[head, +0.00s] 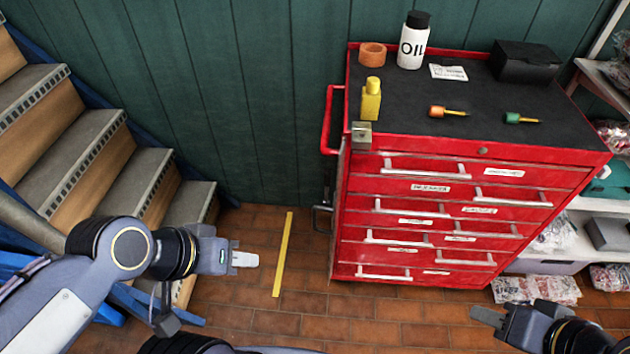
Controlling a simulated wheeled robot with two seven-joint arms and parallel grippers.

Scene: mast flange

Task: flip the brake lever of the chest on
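The red tool chest (470,195) stands against the wall with all its drawers shut. A dark, hooked lever-like part (321,218) sticks out low on its left side; it may be the brake lever, but its on or off position cannot be told. My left gripper (245,259) is left of the chest and that part, apart from both, over the floor, and seems empty. My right gripper (487,315) is in front of the chest's lower right, touching nothing visible. Both grippers' fingers look edge-on, so their opening cannot be told.
On the chest's top are an oil bottle (413,40), a yellow bottle (371,99), an orange ring (372,55), a black box (525,62) and two screwdrivers. A red side handle (328,120) juts left. Stairs (90,145) stand left; a yellow floor strip (283,254) lies between. Shelves stand right.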

